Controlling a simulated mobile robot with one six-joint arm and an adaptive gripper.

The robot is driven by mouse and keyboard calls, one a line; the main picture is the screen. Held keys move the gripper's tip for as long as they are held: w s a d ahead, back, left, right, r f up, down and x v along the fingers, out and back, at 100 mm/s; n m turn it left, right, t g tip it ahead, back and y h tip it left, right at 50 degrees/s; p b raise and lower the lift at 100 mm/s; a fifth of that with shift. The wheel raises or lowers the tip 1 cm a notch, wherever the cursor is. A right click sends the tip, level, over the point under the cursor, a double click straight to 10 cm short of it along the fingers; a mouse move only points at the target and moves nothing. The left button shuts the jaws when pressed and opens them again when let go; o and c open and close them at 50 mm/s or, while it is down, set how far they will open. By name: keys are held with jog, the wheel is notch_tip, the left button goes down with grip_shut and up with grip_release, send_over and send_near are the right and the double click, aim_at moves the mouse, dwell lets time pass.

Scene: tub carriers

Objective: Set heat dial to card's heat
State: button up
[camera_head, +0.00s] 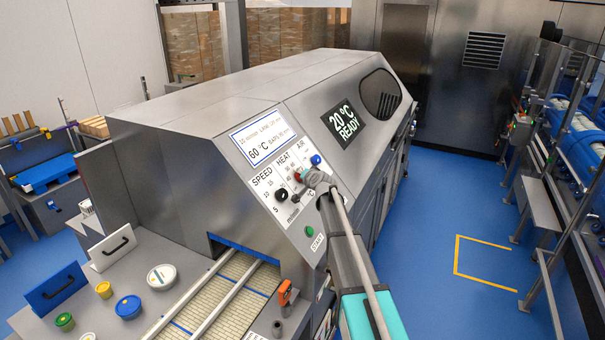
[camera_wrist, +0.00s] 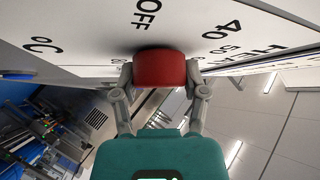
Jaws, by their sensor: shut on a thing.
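The heat dial (camera_head: 299,174) is a red knob on the machine's sloped panel, under the word HEAT. It also shows large in the wrist view, where the red knob (camera_wrist: 160,68) sits between the two fingertips of my gripper (camera_wrist: 160,78). My gripper (camera_head: 313,179) is shut on the knob, one finger on each side. OFF, 40 and 50 are legible around the dial in the wrist view. The knob's pointer is hidden, so its setting cannot be told. The card (camera_head: 263,137) above the dials reads 60 °C. The display (camera_head: 344,123) reads 20 °C READY.
A black speed dial (camera_head: 281,194) is left of the heat dial, and a blue air knob (camera_head: 316,160) is close on the right. A green start button (camera_head: 309,231) is below. An orange-handled item (camera_head: 285,292) stands beside the conveyor (camera_head: 235,290). Several tubs stand at the left.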

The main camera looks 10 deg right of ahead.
dwell(0.7)
jog(key=o, duration=1.2)
jog(key=shift+c, duration=0.2)
jog(key=shift+n+t+y+b, duration=0.4)
jog(key=shift+n+y+b, duration=1.35)
jog(key=shift+n, duration=0.85)
